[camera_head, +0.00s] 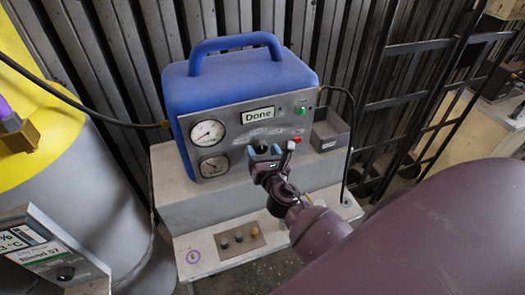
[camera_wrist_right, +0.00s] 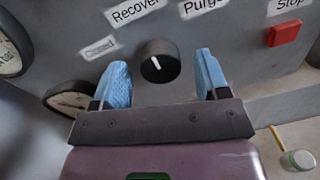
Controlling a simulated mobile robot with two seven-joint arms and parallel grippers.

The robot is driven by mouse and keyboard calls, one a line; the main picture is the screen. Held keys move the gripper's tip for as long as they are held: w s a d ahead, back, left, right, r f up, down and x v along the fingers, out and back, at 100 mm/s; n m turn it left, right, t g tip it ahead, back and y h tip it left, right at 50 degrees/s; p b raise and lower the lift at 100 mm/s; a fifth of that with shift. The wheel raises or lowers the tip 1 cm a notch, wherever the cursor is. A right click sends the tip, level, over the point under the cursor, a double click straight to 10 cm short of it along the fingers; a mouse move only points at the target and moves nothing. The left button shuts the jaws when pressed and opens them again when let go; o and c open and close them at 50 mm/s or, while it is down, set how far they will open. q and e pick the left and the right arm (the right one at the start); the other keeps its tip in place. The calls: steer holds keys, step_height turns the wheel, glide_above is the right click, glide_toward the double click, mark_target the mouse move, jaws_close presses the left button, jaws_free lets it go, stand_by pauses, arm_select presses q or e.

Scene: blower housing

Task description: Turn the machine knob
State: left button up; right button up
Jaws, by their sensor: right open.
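The machine (camera_head: 240,95) is a blue-cased unit with a grey front panel and a small display reading "Done". Its black round knob (camera_wrist_right: 158,62) has a white pointer mark tilted slightly left of straight up, below the labels "Recover" and "Purge". My right gripper (camera_head: 264,152) is at the front panel, and its open blue fingertips also show in the wrist view (camera_wrist_right: 162,75). The fingers are on either side of the knob, with visible gaps in the picture. Whether they reach around its sides in depth is unclear. My left gripper is not in view.
Two gauges, the upper one (camera_head: 207,133) and the lower one (camera_head: 214,166), are left of the knob. A red stop button (camera_wrist_right: 284,33) is to its right. A grey open box (camera_head: 331,130) stands beside the machine. A yellow-and-grey tank (camera_head: 60,150) stands at left.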

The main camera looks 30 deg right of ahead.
steer(key=shift+w+d, duration=0.1)
steer(key=shift+w, duration=0.1)
steer(key=c, duration=0.9)
steer(key=shift+m, duration=0.3)
steer(key=m, duration=1.1)
steer(key=shift+r+y+p, duration=0.1)
steer(key=shift+y+p, duration=0.2)
steer(key=shift+p, duration=0.05)
